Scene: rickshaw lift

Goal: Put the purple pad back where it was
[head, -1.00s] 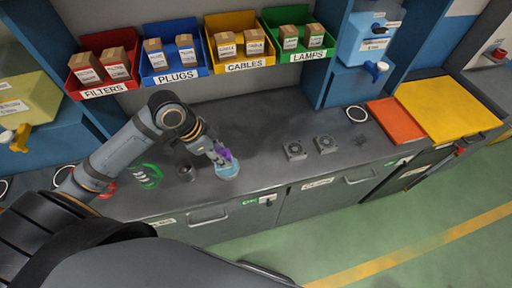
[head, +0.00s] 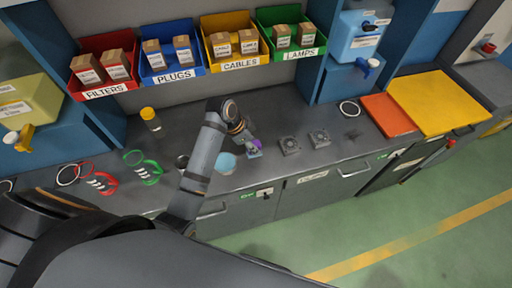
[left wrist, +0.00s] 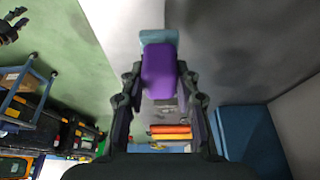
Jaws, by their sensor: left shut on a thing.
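The purple pad (head: 257,144) is between the fingers of my left gripper (head: 250,148), low over the grey counter near its front edge. The left gripper is shut on it. In the left wrist view the purple pad (left wrist: 159,70) shows large between the fingers, with a teal piece (left wrist: 158,37) just beyond it. A small blue piece (head: 255,154) shows below the pad in the head view. I cannot tell if it touches the counter. A dark clawed shape (left wrist: 12,25) at the left wrist view's corner may be my right gripper; its opening is unclear.
A light-blue round thing (head: 226,163) stands left of the gripper, beside my arm. Two grey fans (head: 289,145) (head: 320,138) lie to the right. Green rings (head: 143,166), red rings (head: 103,182) and a yellow-capped jar (head: 150,119) are left. Labelled bins (head: 240,64) line the back.

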